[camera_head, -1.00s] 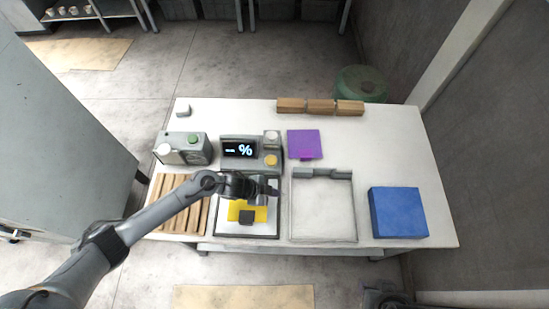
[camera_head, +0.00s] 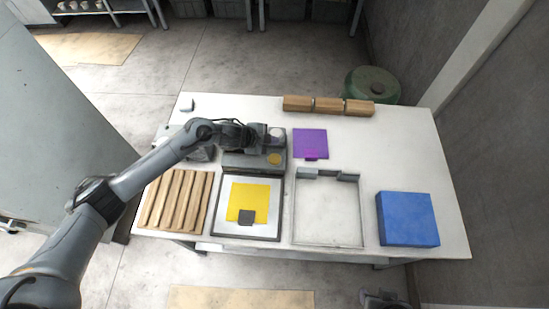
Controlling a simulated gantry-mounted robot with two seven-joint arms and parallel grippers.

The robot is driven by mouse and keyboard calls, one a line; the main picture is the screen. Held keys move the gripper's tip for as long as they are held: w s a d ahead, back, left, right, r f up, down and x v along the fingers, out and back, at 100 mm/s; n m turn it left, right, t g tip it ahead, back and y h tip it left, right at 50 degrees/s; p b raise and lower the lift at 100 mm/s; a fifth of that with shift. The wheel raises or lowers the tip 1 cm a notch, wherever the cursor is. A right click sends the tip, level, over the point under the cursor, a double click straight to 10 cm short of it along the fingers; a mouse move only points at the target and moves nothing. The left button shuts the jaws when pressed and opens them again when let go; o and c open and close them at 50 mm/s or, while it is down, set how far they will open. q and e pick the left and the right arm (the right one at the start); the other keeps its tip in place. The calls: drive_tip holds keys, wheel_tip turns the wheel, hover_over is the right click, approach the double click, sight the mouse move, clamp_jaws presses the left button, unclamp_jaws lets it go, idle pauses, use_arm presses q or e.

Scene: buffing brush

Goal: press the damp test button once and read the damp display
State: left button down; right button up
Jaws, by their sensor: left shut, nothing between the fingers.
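The grey meter box (camera_head: 240,160) stands at the middle back of the white table. Its display is hidden behind my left arm and gripper; a moment ago it showed a "%" sign. On its right side are a pale round button (camera_head: 277,133) and a yellow button (camera_head: 273,159); I cannot read any labels. My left gripper (camera_head: 264,133) is shut and empty, over the back of the meter box, with its tips close to the pale button. I cannot tell whether they touch it. My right gripper (camera_head: 384,299) shows only partly as a dark shape at the bottom edge.
A second grey device (camera_head: 170,135) is mostly covered by my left arm. A slatted wooden rack (camera_head: 178,199), a framed pad with a yellow sheet (camera_head: 247,196), an empty tray (camera_head: 328,243), a purple pad (camera_head: 310,143), a blue block (camera_head: 407,219) and wooden blocks (camera_head: 328,106) surround it.

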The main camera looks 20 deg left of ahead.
use_arm(q)
drive_tip(key=shift+f, duration=0.1)
drive_tip(key=b, duration=0.7)
hover_over(272, 160)
wheel_tip(272, 160, down, 6)
drive_tip(key=shift+w+f, duration=0.1)
drive_tip(key=shift+f, duration=0.15)
drive_tip(key=shift+f+b, duration=0.45)
drive_tip(key=shift+f, duration=0.65)
drive_tip(key=shift+f, duration=0.15)
idle(0.7)
drive_tip(key=shift+d+f, duration=0.1)
drive_tip(key=shift+f, duration=0.15)
drive_tip(key=shift+f+b, duration=0.35)
drive_tip(key=shift+f, duration=0.2)
idle(0.8)
drive_tip(key=shift+r, duration=0.1)
drive_tip(key=shift+r+p, duration=0.9)
drive_tip(key=shift+p, duration=0.1)
